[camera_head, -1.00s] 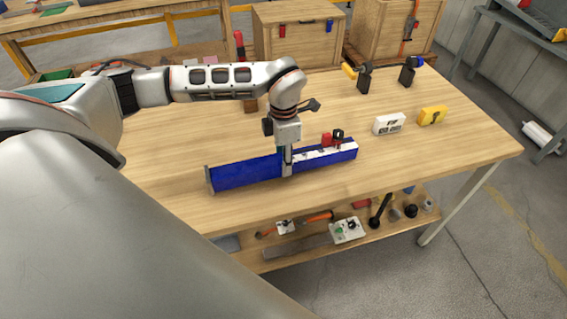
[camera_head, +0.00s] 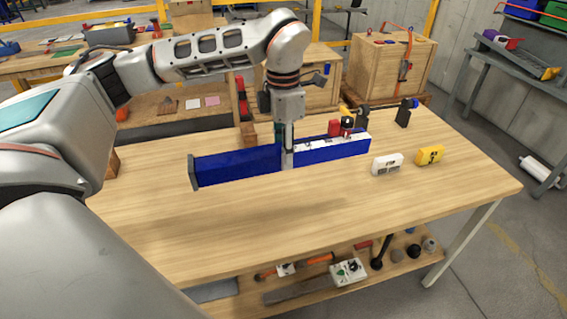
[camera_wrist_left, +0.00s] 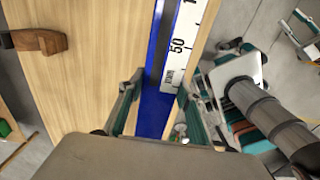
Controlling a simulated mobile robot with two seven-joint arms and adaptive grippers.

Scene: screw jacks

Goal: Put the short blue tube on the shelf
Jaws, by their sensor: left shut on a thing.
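A long blue box-shaped tube (camera_head: 235,164) with a white printed label on its right half is in my left gripper (camera_head: 287,158). The gripper points down and is shut on the tube near its middle. A soft shadow on the tabletop suggests that the tube is held above it, roughly level. In the left wrist view the tube (camera_wrist_left: 153,118) runs between the two fingers, with its label facing up. A wooden lower shelf (camera_head: 395,268) shows under the tabletop. My right gripper is not in view.
The tabletop (camera_head: 300,215) is clear in front. A wooden plane (camera_wrist_left: 38,41) shows in the wrist view. Several tools and a white-and-green box (camera_head: 348,271) lie on the lower shelf.

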